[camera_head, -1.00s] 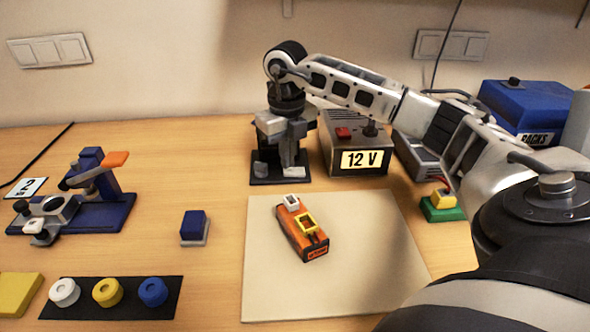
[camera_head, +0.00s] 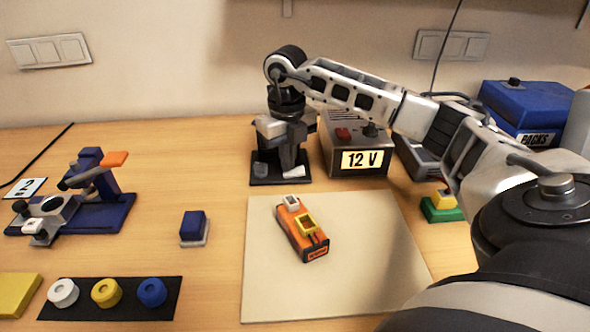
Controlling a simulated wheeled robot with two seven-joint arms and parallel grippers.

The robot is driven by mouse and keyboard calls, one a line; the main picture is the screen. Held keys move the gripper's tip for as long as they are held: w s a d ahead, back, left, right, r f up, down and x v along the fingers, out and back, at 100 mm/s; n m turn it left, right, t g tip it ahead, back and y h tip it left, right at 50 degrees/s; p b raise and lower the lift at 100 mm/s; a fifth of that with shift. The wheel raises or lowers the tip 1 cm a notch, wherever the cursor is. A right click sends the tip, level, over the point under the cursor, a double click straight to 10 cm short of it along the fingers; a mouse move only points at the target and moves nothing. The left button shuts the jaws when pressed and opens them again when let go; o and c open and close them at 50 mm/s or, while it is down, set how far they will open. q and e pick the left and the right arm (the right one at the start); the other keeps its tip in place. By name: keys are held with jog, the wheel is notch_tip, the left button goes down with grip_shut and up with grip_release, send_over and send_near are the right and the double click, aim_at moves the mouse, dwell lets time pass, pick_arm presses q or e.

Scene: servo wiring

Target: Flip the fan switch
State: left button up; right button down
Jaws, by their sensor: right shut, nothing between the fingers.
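My right gripper (camera_head: 283,158) reaches in from the right, points down and is shut with nothing in it. It is low over a small black plate (camera_head: 262,181) at the back of the table, left of the grey 12 V box. Small light-grey parts (camera_head: 294,172) show on the plate close to the fingertips. They may belong to the fan switch, but the gripper covers much of this spot and no label shows. I cannot tell whether the fingers touch them. My left gripper is out of view.
The 12 V supply (camera_head: 358,160) stands just right of the gripper. An orange block (camera_head: 299,240) lies on the beige mat (camera_head: 268,290). A blue fixture (camera_head: 105,215) and a black strip with coloured rings (camera_head: 130,285) are at left.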

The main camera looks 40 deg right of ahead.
notch_tip(320, 180, up, 7)
jog(key=p, duration=0.5)
jog(key=shift+f, duration=0.15)
jog(key=shift+f, duration=0.1)
dwell(0.3)
